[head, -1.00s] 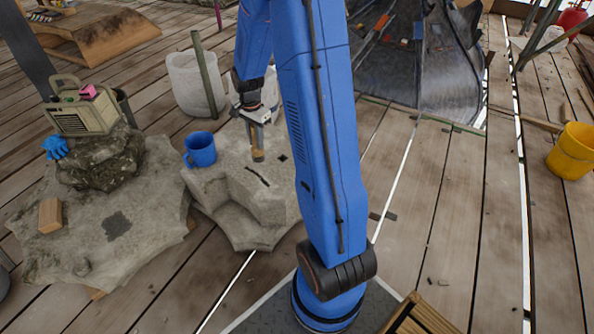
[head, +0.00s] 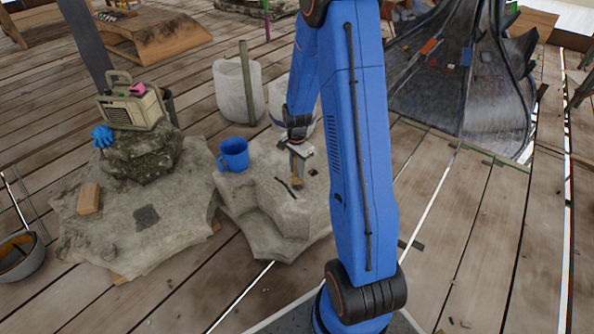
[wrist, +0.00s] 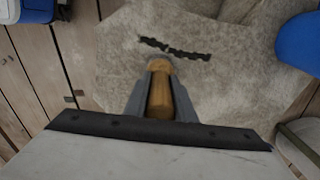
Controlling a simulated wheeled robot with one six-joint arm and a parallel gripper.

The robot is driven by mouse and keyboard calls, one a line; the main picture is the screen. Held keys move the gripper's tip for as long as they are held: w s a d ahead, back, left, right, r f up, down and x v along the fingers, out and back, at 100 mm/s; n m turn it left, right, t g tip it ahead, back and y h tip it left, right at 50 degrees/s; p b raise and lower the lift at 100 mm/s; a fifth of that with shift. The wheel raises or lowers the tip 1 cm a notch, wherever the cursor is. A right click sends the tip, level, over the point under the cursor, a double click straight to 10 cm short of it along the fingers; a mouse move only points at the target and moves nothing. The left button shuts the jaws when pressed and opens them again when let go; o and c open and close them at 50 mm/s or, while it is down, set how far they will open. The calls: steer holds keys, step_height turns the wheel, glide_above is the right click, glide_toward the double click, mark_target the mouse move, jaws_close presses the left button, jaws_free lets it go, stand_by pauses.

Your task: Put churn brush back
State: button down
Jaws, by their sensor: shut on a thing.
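The churn brush shows as a short brown wooden piece (head: 297,179), also seen in the wrist view (wrist: 160,97). My gripper (head: 297,160) is shut on it, with a grey finger on each side in the wrist view (wrist: 160,80). The brush points down at the pale stone block (head: 262,215), close to a dark, jagged slit (head: 286,184) in its top. In the wrist view the slit (wrist: 174,48) lies just beyond the brush's far end. I cannot tell whether the brush touches the stone. Its lower end is hard to make out.
A blue mug (head: 233,155) stands on the block, left of my gripper. A larger stone slab (head: 125,235) to the left bears a rock with a beige radio (head: 130,108), blue glove (head: 102,136) and wooden block (head: 88,199). Pale pots (head: 238,92) stand behind.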

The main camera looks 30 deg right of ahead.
steer(key=shift+f, duration=0.2)
steer(key=shift+f, duration=0.15)
steer(key=c, duration=1.5)
jaws_free()
